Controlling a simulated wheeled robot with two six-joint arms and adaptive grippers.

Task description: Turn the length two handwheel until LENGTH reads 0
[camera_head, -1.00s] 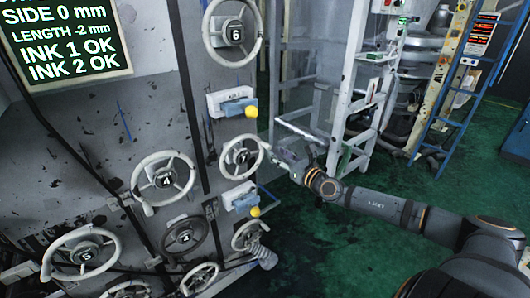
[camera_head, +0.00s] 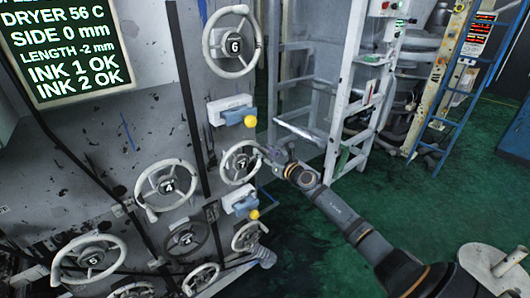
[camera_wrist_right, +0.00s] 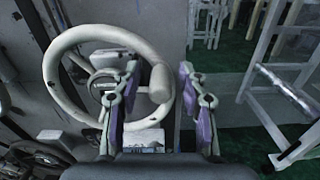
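The display (camera_head: 68,50) at the upper left of the head view reads LENGTH -2 mm. A pale handwheel (camera_head: 227,181) marked with what looks like 7 stands upright on the grey machine panel. My right gripper (camera_head: 271,154) is at this wheel's upper right rim. In the right wrist view the wheel (camera_wrist_right: 57,58) fills the left half, with a pale knob (camera_wrist_right: 160,82) on its right side. My right gripper (camera_wrist_right: 160,78) is open, its fingers on either side of the knob and right rim; contact cannot be told. My left gripper is out of view.
Other handwheels are close by: one marked 6 (camera_head: 257,45) above, one marked 4 (camera_head: 143,187) to the left, and several below. Blue levers with yellow knobs (camera_head: 250,121) sit above and below the wheel. A white frame (camera_head: 345,100) stands right; green floor (camera_head: 400,205) is open.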

